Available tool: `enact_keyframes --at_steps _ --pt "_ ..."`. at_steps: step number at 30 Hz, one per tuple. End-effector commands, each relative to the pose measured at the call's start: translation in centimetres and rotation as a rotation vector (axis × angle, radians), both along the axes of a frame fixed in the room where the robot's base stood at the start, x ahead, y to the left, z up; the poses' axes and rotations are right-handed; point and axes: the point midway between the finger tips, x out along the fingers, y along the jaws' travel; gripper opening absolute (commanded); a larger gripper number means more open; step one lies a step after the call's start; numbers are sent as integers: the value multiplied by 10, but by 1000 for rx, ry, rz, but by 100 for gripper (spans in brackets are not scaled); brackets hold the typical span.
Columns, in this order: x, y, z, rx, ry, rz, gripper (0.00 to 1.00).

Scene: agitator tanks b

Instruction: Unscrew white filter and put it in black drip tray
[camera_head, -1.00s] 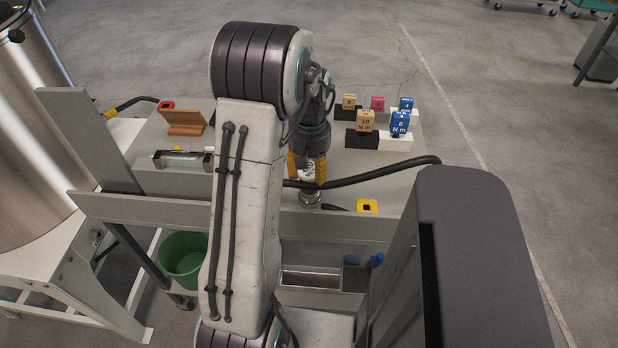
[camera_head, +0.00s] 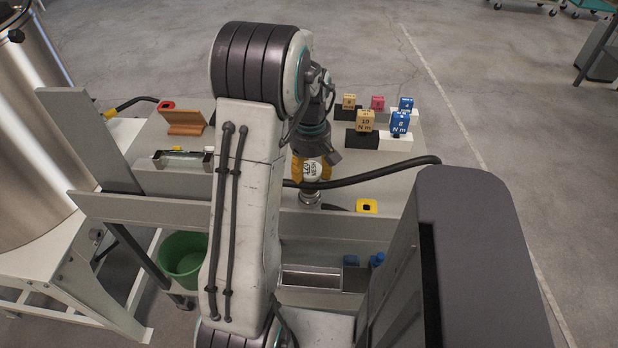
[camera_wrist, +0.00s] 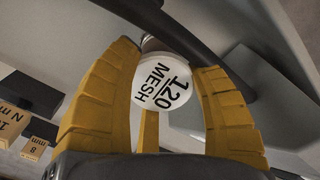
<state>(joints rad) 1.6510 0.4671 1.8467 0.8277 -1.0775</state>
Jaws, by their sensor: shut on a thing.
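The white filter (camera_wrist: 168,84) is a rounded white body marked "120 MESH", seen between the yellow fingers of my gripper (camera_wrist: 166,66) in the wrist view. In the head view the filter (camera_head: 313,171) is upright above a metal fitting (camera_head: 309,198) on the pipe at the bench's front edge. My gripper is shut on it from above, one yellow finger on each side. I cannot tell whether the filter still touches the fitting. No clearly black drip tray can be made out.
A black hose (camera_head: 390,173) runs right from beside the filter. Torque-marked blocks (camera_head: 366,121) stand at the back right. A wooden holder (camera_head: 185,121) and a metal tray (camera_head: 183,159) lie left. A green bucket (camera_head: 181,258) and a metal bin (camera_head: 311,277) are below the bench edge.

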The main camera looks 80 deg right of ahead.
Motion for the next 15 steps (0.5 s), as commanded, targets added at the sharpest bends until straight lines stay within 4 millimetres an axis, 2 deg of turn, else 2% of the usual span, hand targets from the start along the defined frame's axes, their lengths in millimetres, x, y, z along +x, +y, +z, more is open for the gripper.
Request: enact_keyframes --at_steps 6,15 --pt "0 0 -1 2 0 194 18" --pt "0 0 -1 3 -1 253 18"
